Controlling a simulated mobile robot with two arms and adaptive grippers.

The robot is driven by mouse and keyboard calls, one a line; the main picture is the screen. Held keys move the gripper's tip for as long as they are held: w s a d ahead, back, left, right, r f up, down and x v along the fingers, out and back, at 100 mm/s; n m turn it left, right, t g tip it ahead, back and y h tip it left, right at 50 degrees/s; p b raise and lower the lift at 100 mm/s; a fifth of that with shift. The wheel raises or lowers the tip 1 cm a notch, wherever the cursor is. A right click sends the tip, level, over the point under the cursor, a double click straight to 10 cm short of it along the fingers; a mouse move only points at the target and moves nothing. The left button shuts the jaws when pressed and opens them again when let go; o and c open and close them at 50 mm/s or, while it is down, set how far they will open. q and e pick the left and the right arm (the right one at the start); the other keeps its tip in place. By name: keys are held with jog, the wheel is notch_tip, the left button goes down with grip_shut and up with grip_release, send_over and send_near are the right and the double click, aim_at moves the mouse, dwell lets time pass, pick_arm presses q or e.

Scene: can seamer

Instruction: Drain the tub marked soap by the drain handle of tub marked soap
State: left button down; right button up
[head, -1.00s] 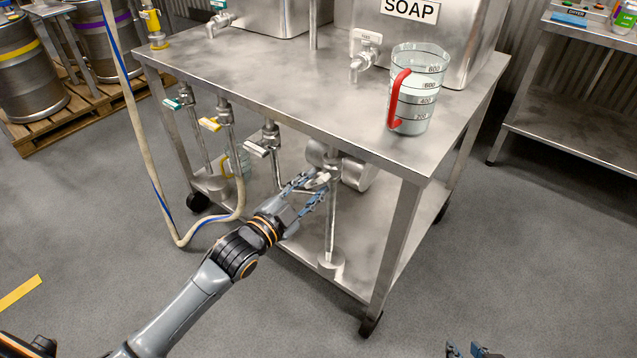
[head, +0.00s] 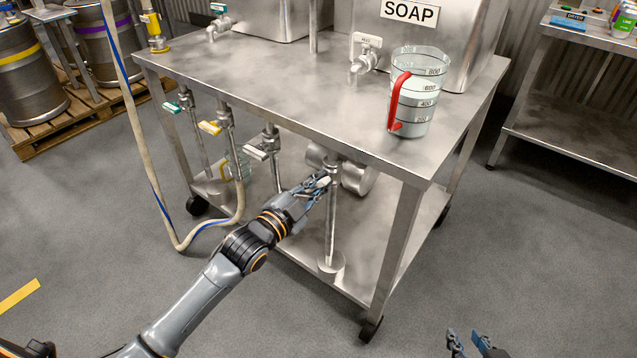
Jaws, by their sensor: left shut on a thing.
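The steel tub marked SOAP (head: 455,50) stands at the back right of the steel table. Below the table front, a drain pipe (head: 331,225) comes down with a valve. Its pale drain handle (head: 325,181) is mostly hidden by my fingers. My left gripper (head: 318,187) is shut on this handle, its arm coming up from the lower left. My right gripper (head: 468,344) shows only its fingertips at the bottom edge, apart and with nothing between them.
Other drain valves with white (head: 258,154), yellow (head: 210,127) and green (head: 172,106) handles hang to the left. A hose (head: 150,170) loops down at the left. A measuring jug with a red handle (head: 397,102) stands on the tabletop (head: 300,85). The floor in front is clear.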

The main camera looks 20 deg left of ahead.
pick_arm(q)
jog(key=shift+r+n+p, duration=0.15)
jog(key=shift+n+p, duration=0.55)
jog(key=shift+p, duration=0.25)
jog(key=shift+n+p, duration=0.5)
jog(key=shift+p, duration=0.15)
jog(key=shift+n+p, duration=0.6)
jog(key=shift+n, duration=0.1)
pick_arm(e)
jog(key=s+d+f+g+h, duration=0.1)
jog(key=s+d+g, duration=0.15)
jog(key=s, duration=0.35)
jog(key=s+d+f+g+h, duration=0.1)
jog(key=s+f+g, duration=0.1)
jog(key=s+g, duration=0.25)
pick_arm(q)
jog(key=shift+n+p, duration=0.3)
jog(key=n+p, duration=0.3)
jog(key=n, duration=0.1)
jog(key=shift+a, duration=0.1)
jog(key=shift+n, duration=0.4)
pick_arm(e)
notch_tip(320, 180, down, 13)
jog(key=shift+w+f, duration=0.15)
jog(key=shift+w, duration=0.1)
jog(key=shift+a, duration=0.1)
